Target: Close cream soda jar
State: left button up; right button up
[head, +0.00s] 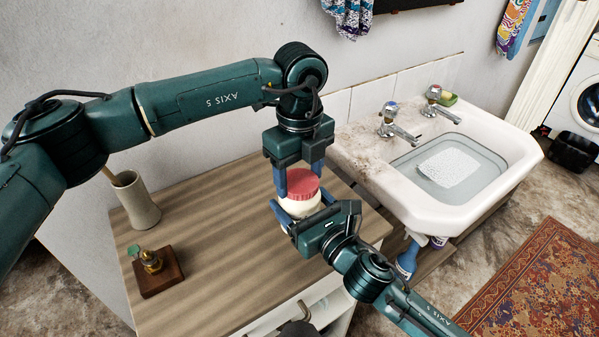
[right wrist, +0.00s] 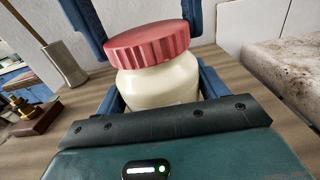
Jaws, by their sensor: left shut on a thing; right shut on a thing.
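The cream soda jar (head: 300,207) stands near the right side of the wooden counter, and its cream body also shows in the right wrist view (right wrist: 158,85). A ribbed red lid (head: 303,184) sits on its mouth; no gap shows in the right wrist view (right wrist: 148,44). I cannot tell whether the lid is screwed tight. My left gripper (head: 300,178) points down from above, its blue fingers shut on either side of the lid. My right gripper (head: 305,208) comes in from the lower right, shut around the jar body. The jar's base is hidden.
The wooden counter (head: 220,225) is clear left of the jar. A stone washtrough (head: 450,215) with water and two taps adjoins on the right.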

pick_arm(q)
jog(key=m, duration=0.4)
jog(key=shift+m, duration=0.3)
jog(key=m, duration=0.8)
jog(key=shift+m, duration=0.4)
jog(key=m, duration=0.8)
jog(key=shift+m, duration=0.3)
jog(key=m, duration=1.1)
jog(key=shift+m, duration=0.4)
jog(key=o, duration=1.2)
jog(key=shift+f, duration=0.1)
